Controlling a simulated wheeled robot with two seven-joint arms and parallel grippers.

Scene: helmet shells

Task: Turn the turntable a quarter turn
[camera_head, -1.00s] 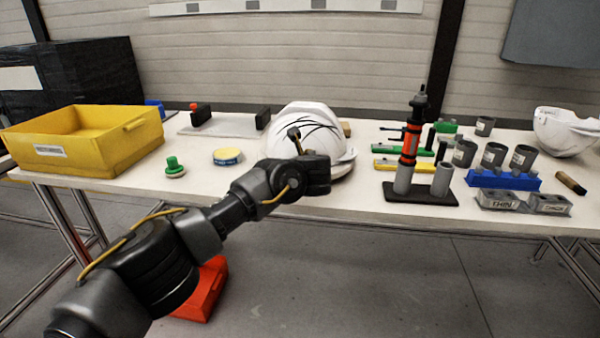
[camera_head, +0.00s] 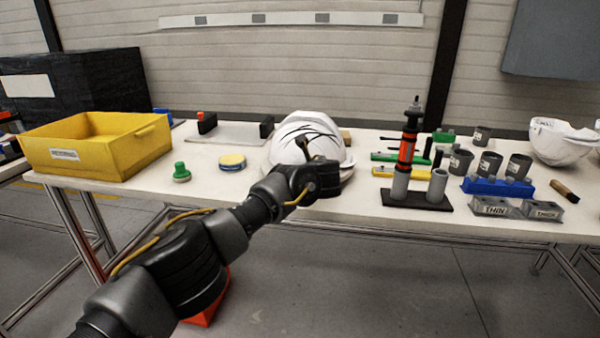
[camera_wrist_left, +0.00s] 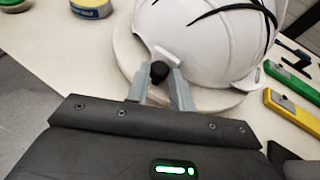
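A white helmet shell (camera_head: 318,128) with black curved lines sits on the round pale turntable (camera_wrist_left: 128,52). In the left wrist view the helmet shell (camera_wrist_left: 208,42) fills the top middle, with the turntable's rim showing below it. A black knob (camera_wrist_left: 159,70) stands at the turntable's near edge. My left gripper (camera_wrist_left: 160,78) is open, with a finger on either side of the knob and gaps visible beside it. In the head view my left wrist hides the fingers and most of the turntable. My right gripper is not in view.
A yellow bin (camera_head: 98,146), a green knob (camera_head: 181,172) and a round tin (camera_head: 232,162) are to the left. A stand with an orange tool (camera_head: 407,148), grey cups (camera_head: 489,162) and a second helmet (camera_head: 562,141) are to the right. The table's front strip is mostly clear.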

